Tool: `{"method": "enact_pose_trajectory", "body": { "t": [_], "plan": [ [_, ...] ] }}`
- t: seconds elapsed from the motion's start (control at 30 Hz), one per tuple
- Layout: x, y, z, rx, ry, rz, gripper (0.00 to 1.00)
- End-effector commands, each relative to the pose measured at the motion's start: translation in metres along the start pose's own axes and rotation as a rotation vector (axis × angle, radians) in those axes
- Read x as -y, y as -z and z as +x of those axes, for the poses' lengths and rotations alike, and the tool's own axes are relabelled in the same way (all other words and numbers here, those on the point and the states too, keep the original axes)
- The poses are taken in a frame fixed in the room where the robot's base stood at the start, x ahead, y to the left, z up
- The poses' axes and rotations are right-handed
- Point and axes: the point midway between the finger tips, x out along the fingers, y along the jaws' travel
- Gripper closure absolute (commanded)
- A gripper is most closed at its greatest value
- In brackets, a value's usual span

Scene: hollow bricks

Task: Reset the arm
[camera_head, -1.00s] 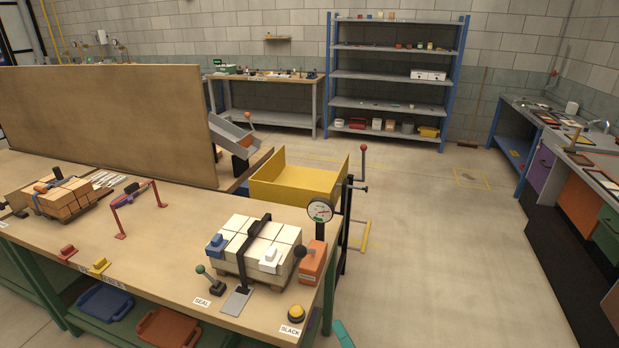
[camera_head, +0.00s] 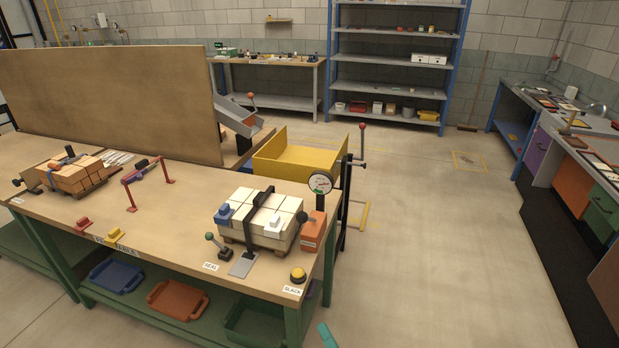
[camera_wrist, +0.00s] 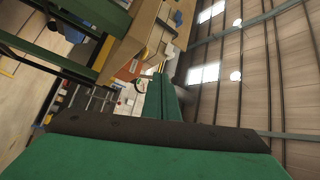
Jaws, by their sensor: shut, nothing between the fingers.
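My gripper (camera_wrist: 163,82) shows in the wrist view as two green fingers lying together, shut, with nothing between them. The wrist view is tilted sideways, with the bench at upper left and the ceiling at right. In the head view only a small teal piece (camera_head: 327,336) shows at the bottom edge, in front of the bench's right end; I cannot tell which part of my arm it is. The gripper appears clear of the bench and its bricks.
The wooden bench (camera_head: 165,228) holds a strapped pallet of white bricks (camera_head: 262,217), a pallet of orange bricks (camera_head: 75,177), a dial gauge (camera_head: 320,182) and a yellow button (camera_head: 298,275). A yellow bin (camera_head: 300,163) stands behind. Floor (camera_head: 430,250) at right is clear.

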Motion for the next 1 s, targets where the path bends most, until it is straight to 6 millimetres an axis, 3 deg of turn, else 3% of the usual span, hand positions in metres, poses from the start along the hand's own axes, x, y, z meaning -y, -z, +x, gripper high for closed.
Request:
{"method": "enact_pose_trajectory", "body": {
  "t": [0.27, 0.4, 0.57, 0.77, 1.0],
  "plan": [
    [-0.036, -0.073, -0.038, 0.041, -0.249, -0.025, 1.0],
    [-0.052, -0.116, -0.079, 0.063, -0.428, -0.082, 1.0],
    [-0.054, -0.149, -0.132, 0.081, -0.603, -0.188, 1.0],
    [-0.032, -0.166, -0.196, 0.092, -0.762, -0.367, 1.0],
    [0.028, -0.163, -0.252, 0.11, -0.843, -0.633, 1.0]
  ]
}}
